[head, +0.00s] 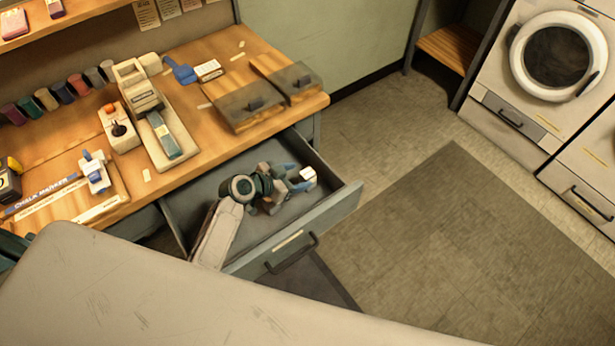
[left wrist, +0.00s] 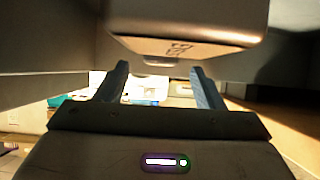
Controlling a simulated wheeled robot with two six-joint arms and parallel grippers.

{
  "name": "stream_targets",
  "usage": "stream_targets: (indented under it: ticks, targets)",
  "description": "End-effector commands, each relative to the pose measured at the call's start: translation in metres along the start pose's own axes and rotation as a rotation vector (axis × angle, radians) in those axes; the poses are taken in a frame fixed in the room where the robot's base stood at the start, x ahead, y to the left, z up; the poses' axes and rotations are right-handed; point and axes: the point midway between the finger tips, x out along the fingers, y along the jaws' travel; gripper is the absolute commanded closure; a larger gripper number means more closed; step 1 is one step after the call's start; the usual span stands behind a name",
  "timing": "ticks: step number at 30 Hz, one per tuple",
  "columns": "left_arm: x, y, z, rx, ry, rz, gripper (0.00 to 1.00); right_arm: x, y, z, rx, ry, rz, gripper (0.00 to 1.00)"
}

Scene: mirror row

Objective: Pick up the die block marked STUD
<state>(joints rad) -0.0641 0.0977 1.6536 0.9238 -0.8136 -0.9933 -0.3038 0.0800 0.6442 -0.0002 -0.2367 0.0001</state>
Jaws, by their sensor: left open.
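My left gripper (head: 297,177) is inside the open grey drawer (head: 340,195), its jaws apart. A small pale block (head: 309,174) is at its fingertips in the head view. No marking on it can be read there, so I cannot tell if it is the STUD die block. In the left wrist view the two fingers of the left gripper (left wrist: 159,70) are spread. A large beige body (left wrist: 190,20) with a small unreadable dark mark is at the top of that view. Whether the fingers touch the block cannot be told. My right gripper is not in view.
The wooden bench (head: 225,105) holds a hand press (head: 145,105), a white labelled block (head: 208,70), dark clear-lidded trays (head: 250,105) and a row of coloured cylinders (head: 60,92). The drawer front with its handle (head: 293,254) juts over the floor. Floor to the right is clear.

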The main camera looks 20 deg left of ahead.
Motion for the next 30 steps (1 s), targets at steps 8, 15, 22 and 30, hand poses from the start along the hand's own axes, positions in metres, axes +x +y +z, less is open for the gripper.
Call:
stream_targets:
  ticks: [8, 15, 22, 30]
  targets:
    - [0.024, 0.000, -0.001, 0.000, 0.001, 0.000, 0.38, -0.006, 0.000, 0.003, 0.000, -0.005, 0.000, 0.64]
    - [0.025, 0.000, 0.000, 0.000, 0.000, -0.001, 0.46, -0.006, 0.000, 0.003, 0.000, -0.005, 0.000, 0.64]
    - [0.024, 0.000, 0.000, 0.000, 0.000, -0.001, 0.91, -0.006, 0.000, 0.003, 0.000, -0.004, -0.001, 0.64]
    - [0.023, -0.001, -0.003, 0.002, 0.002, -0.002, 0.93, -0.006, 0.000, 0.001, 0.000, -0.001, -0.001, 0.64]
